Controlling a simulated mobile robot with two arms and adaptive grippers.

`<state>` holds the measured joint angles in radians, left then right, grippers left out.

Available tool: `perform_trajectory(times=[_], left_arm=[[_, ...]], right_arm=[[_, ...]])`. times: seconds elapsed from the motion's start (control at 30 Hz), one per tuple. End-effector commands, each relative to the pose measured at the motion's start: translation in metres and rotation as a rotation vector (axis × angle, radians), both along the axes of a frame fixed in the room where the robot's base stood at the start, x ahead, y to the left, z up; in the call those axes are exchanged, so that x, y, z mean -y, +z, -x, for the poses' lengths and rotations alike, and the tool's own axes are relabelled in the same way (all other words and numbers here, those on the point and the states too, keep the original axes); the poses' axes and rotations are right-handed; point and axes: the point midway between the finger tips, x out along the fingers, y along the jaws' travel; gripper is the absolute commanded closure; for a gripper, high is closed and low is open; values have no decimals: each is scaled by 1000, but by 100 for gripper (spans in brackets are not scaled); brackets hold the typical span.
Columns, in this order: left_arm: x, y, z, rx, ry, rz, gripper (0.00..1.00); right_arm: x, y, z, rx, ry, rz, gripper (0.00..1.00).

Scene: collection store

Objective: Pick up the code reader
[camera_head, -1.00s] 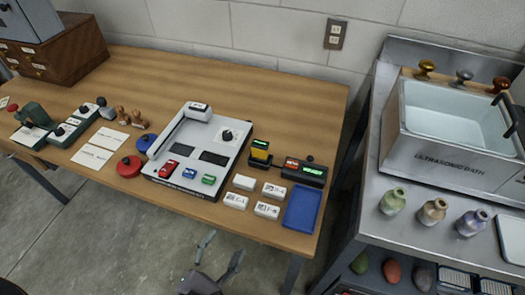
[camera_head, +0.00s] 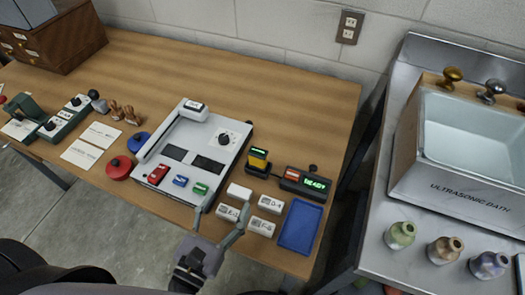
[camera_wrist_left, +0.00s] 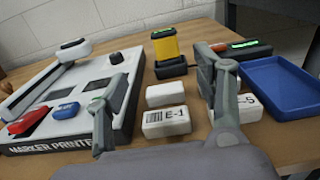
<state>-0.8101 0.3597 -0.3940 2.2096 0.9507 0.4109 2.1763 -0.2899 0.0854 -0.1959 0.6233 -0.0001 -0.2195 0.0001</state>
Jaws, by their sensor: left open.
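The code reader appears to be the upright yellow and black device (camera_head: 258,158) with a small green display, standing in a dark base near the table's front right. It also shows in the left wrist view (camera_wrist_left: 166,45), beyond the white blocks and between my finger lines. My left gripper (camera_head: 221,211) is open and empty at the table's front edge, short of the reader and apart from it. In the left wrist view, its two fingers (camera_wrist_left: 161,60) spread either side of a white block (camera_wrist_left: 166,122) marked E-1. My right gripper is not in view.
The marker printer (camera_head: 195,150) stands left of the reader. A black box with a READY display (camera_head: 305,182) stands right of it. Several white blocks (camera_head: 268,203) and a blue tray (camera_head: 300,225) lie in front. Table behind the reader is clear.

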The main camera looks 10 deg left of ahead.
Motion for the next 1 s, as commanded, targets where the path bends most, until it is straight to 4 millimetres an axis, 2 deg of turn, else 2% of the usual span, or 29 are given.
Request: perform_trajectory(times=[0.1, 0.43, 0.6, 0.77, 1.0], left_arm=[[4, 5, -23, 4, 6, 4, 38], [18, 4, -92, 4, 3, 2, 38], [22, 1, -110, 2, 1, 0, 38], [25, 0, -119, 1, 1, 0, 38], [37, -2, -152, 2, 1, -1, 38]], right_arm=[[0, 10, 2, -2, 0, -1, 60], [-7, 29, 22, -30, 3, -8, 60], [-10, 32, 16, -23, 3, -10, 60], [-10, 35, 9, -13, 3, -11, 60], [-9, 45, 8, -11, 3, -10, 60]])
